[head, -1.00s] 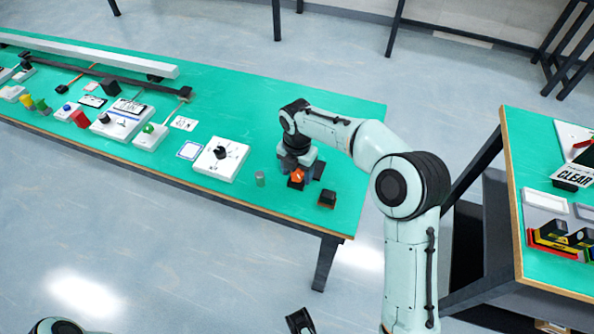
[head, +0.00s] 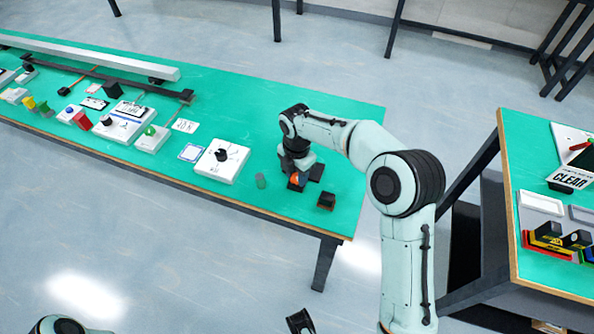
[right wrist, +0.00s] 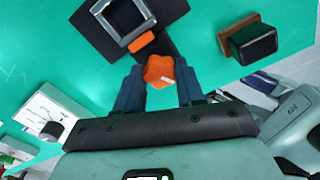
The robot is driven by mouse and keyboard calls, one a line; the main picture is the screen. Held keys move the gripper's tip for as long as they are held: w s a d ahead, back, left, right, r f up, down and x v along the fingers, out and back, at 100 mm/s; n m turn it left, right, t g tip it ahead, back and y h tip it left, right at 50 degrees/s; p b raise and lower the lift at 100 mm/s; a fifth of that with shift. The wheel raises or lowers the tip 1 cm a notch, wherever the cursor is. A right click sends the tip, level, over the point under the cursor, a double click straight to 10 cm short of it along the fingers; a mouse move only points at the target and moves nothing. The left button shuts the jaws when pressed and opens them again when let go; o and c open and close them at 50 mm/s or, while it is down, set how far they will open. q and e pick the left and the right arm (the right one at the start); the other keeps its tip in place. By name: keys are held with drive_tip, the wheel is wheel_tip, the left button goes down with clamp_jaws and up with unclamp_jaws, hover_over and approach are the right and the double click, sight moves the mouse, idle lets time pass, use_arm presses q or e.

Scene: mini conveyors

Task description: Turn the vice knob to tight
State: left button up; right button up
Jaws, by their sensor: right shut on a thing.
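The vice has a dark base and a grey square frame (right wrist: 151,14) in the right wrist view. Its orange knob (right wrist: 159,72) sits between the fingers of my right gripper (right wrist: 158,88), which is shut on it. In the head view the knob (head: 294,182) shows partly below the right gripper (head: 296,178), which hides much of the vice. The knob's tight mark cannot be made out. A dark piece, seemingly my left gripper (head: 300,321), shows at the bottom edge of the head view; its jaws are unclear.
A small dark block on a brown base (head: 326,200) stands right of the vice, near the table edge. Green tabletop (head: 345,125) behind is clear.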

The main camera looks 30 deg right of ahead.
drive_tip(key=m+p, duration=0.1)
drive_tip(key=m, duration=0.1)
drive_tip(key=shift+r+m, duration=0.15)
drive_tip(key=shift+m, duration=0.25)
drive_tip(key=m+p, duration=0.1)
drive_tip(key=m, duration=0.2)
drive_tip(key=shift+m, duration=0.3)
drive_tip(key=m+p, duration=0.1)
drive_tip(key=m, duration=0.3)
drive_tip(key=shift+m+p, duration=0.6)
drive_tip(key=shift+m, duration=1.8)
drive_tip(key=shift+w, duration=0.1)
drive_tip(key=o, duration=1)
drive_tip(key=shift+o, duration=0.2)
wheel_tip(320, 180, up, 13)
drive_tip(key=p, duration=0.1)
drive_tip(key=shift+r+p, duration=0.15)
drive_tip(key=shift+p, duration=0.15)
